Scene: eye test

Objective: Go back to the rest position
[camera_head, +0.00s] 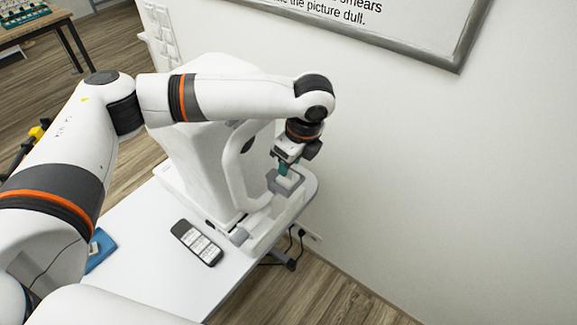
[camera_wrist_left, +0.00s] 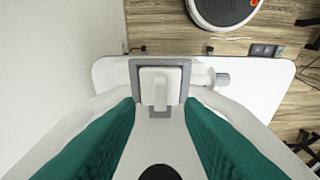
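My left arm reaches in from the left across the head view, over a white eye-test machine (camera_head: 210,150) on a white table (camera_head: 150,245). My left gripper (camera_head: 285,168) points down at the machine's grey and white chin rest (camera_head: 287,184). In the left wrist view its two green fingers stand well apart, so the gripper (camera_wrist_left: 160,112) is open. The chin rest (camera_wrist_left: 158,88) shows in the gap between the fingertips, with no finger visibly closed on it. I cannot tell how far the fingertips are from it. My right gripper is in neither view.
A dark handset with white keys (camera_head: 197,243) and a blue item (camera_head: 101,249) lie on the table. A wall (camera_head: 450,190) with a framed sign (camera_head: 400,25) stands close on the right. A round stool (camera_wrist_left: 222,10) and dark floor boxes (camera_wrist_left: 264,50) show beyond the table edge.

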